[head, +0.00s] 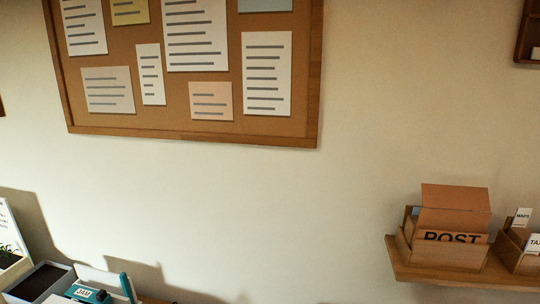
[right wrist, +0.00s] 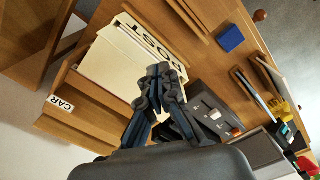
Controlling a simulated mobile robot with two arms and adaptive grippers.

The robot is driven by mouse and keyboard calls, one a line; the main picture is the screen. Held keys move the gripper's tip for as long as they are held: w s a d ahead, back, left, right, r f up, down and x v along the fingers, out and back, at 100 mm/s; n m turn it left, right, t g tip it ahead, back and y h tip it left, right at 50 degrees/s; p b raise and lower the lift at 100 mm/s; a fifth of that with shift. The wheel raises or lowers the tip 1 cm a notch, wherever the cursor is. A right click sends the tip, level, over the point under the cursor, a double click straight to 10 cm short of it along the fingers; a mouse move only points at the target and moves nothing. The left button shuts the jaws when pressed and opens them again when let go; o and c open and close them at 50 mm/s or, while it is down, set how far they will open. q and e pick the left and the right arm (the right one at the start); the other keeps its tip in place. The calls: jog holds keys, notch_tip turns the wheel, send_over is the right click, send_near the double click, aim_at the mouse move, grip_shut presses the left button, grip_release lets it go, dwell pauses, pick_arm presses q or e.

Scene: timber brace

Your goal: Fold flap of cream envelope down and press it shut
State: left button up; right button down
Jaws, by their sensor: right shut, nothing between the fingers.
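In the right wrist view a cream, flat-sided thing (right wrist: 110,66), possibly the envelope, stands in or against a wooden holder beside the dark letters POST. I cannot make out a separate flap on it. My right gripper (right wrist: 160,76) is shut and empty, with its fingertips in front of the right edge of the cream thing. I cannot tell whether they touch it. The fingers hide part of that edge. In the head view no cream envelope can be made out for sure, and neither gripper shows.
In the head view a POST box (head: 441,256) holding a brown card sits on a wall shelf (head: 425,273). A pinboard (head: 190,132) hangs above. In the right wrist view a blue block (right wrist: 230,38) and a dark grey box (right wrist: 208,112) lie near the gripper.

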jog(key=shift+s+a+r+p, duration=0.15)
jog(key=shift+s+p, duration=0.15)
jog(key=shift+s, duration=0.4)
jog(key=shift+r, duration=2.45)
